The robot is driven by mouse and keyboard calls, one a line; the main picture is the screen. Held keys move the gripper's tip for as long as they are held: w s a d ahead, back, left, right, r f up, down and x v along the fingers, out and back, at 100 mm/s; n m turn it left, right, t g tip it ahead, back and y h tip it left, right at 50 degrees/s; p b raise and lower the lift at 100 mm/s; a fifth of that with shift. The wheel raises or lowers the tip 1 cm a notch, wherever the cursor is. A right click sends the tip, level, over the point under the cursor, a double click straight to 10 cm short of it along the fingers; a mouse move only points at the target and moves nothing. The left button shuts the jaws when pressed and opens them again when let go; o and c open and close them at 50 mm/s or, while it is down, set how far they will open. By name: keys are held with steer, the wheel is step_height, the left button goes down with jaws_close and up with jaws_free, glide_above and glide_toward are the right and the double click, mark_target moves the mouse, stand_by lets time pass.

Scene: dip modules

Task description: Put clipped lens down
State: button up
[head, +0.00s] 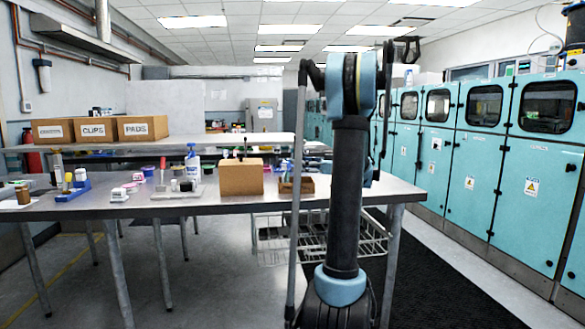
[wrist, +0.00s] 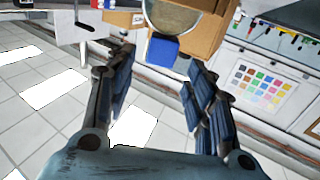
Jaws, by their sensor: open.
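In the wrist view a round, greyish lens (wrist: 176,14) with a dark rim shows at the top edge, partly cut off. A blue clip (wrist: 163,50) sits at its lower edge and appears attached to it. My gripper (wrist: 161,62) is open, with its two dark fingers spread apart and nothing clearly held between them. The clip lies just beyond the gap between the fingertips; whether it touches either finger I cannot tell.
A cardboard box (wrist: 204,30) is close behind the lens. Labelled boxes (head: 97,130) stand on the shelf behind. Teal cabinets (head: 457,165) line the right.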

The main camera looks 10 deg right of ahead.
steer(key=v, duration=0.8)
step_height(320, 180, up, 12)
steer(key=w+d+m+t+h, duration=0.2)
steer(key=m+t+h, duration=0.9)
steer(key=t+h, duration=0.25)
steer(key=s+f+m+g+h, duration=0.3)
steer(key=s+f+g+h, duration=0.15)
steer(key=s+f, duration=0.4)
steer(key=s+f+m+g+h, duration=0.25)
steer(key=s+f+g, duration=0.3)
steer(key=f, duration=0.55)
steer(key=s+a+f+n+g+y, duration=0.2)
steer(key=s+a+f+g, duration=0.3)
steer(key=s+f, duration=0.4)
steer(key=s+a+f+n+g+y, duration=0.2)
steer(key=s+a+f+g, duration=0.2)
steer(key=s, duration=1.2)
steer(key=a+f, duration=0.3)
steer(key=f, duration=0.2)
steer(key=shift+s+a+f+g+y, duration=0.3)
steer(key=shift+a+f+g+y, duration=0.05)
steer(key=shift+a+f, duration=0.05)
